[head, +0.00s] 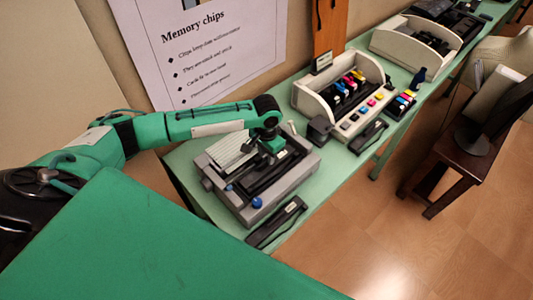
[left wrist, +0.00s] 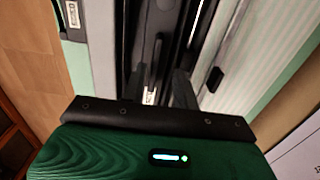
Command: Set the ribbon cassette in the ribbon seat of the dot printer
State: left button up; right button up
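The dot printer (head: 262,196) is a grey, open-topped machine on the green table, with a pale ribbed panel at its back left. A long black ribbon cassette (head: 268,177) lies in its dark middle; whether it sits fully down in the seat I cannot tell. In the left wrist view the cassette (left wrist: 156,66) shows a thin raised fin and a small white label. My left gripper (head: 271,147) is over the printer's far part. Its fingers (left wrist: 158,88) stand apart on either side of the fin, with gaps visible. My right gripper is not in view.
A similar black labelled cassette (head: 277,222) lies on the table before the printer; another (head: 368,137) lies farther right. A small dark block (head: 319,130) stands close to the printer's right. A cream printer with colour cartridges (head: 338,88) stands beyond. A poster (head: 205,45) hangs behind.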

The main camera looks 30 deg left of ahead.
pick_arm(q)
notch_tip(320, 180, up, 13)
jog(key=b, duration=0.3)
jog(key=shift+b, duration=0.35)
